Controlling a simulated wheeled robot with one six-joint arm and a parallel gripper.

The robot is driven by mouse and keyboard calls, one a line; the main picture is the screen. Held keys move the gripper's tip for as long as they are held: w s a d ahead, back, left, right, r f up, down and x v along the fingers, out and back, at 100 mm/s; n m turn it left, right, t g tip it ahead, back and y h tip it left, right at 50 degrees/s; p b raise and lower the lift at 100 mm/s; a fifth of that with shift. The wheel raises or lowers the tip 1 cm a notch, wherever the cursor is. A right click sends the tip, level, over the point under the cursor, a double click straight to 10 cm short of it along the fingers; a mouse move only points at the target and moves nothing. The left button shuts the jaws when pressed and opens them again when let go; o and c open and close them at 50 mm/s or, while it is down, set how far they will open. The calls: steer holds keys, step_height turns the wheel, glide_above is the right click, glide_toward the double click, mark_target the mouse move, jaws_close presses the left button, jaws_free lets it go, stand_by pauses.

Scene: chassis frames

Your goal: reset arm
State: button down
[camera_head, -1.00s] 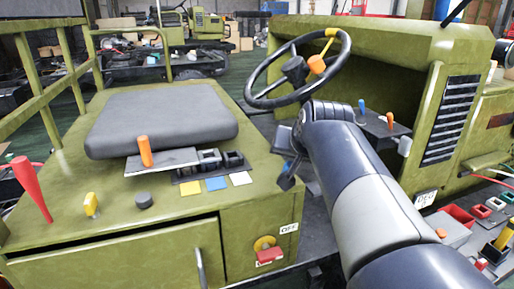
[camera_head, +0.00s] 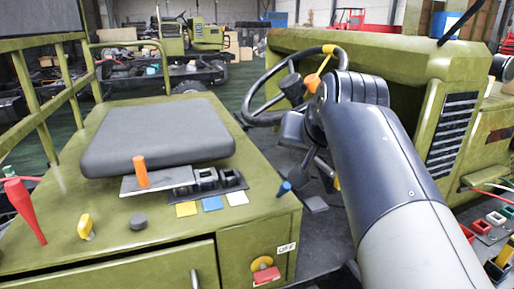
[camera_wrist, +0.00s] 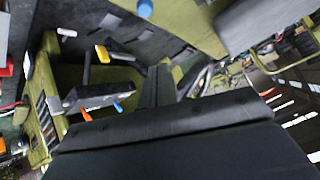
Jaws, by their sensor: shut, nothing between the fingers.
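My arm reaches in from the lower right in the head view and bends down beside the steering wheel (camera_head: 262,118). Its end is mostly hidden behind the arm links there. In the wrist view my gripper (camera_wrist: 158,76) shows as two dark fingers close together, shut and empty. The black wheel with its yellow mark stands behind and left of my arm. A blue-tipped lever (camera_head: 285,187) stands left of the arm's end. A blue knob also shows at the top of the wrist view (camera_wrist: 145,8).
The grey seat (camera_head: 158,135) is on the green chassis to the left. An orange lever (camera_head: 140,172), a red lever (camera_head: 25,208) and a yellow knob (camera_head: 86,226) stand on its deck. The vented green housing (camera_head: 452,135) is close on the right. Free floor lies behind the seat.

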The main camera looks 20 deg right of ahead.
steer(key=shift+w+f, duration=0.1)
steer(key=w+f+g+p, duration=0.2)
steer(key=w+p, duration=0.1)
steer(key=w+f+g+p, duration=0.2)
steer(key=w+p, duration=0.1)
steer(key=p, duration=0.1)
steer(key=w+d+f+g+p, duration=0.1)
steer(key=w+f+p, duration=0.1)
steer(key=w+p, duration=0.2)
steer(key=shift+f+g, duration=0.4)
steer(key=p, duration=0.1)
steer(key=f+g+p, duration=0.1)
steer(key=p, duration=0.1)
steer(key=shift+w+a+n+g, duration=0.15)
steer(key=shift+w+n+g, duration=0.15)
steer(key=shift+w, duration=0.05)
steer(key=shift+w+d+f, duration=0.15)
steer(key=shift+w+d, duration=0.15)
steer(key=shift+w, duration=0.45)
steer(key=shift+b+v, duration=0.4)
steer(key=shift+v, duration=2.15)
steer(key=shift+w+d, duration=0.1)
steer(key=shift+w, duration=0.05)
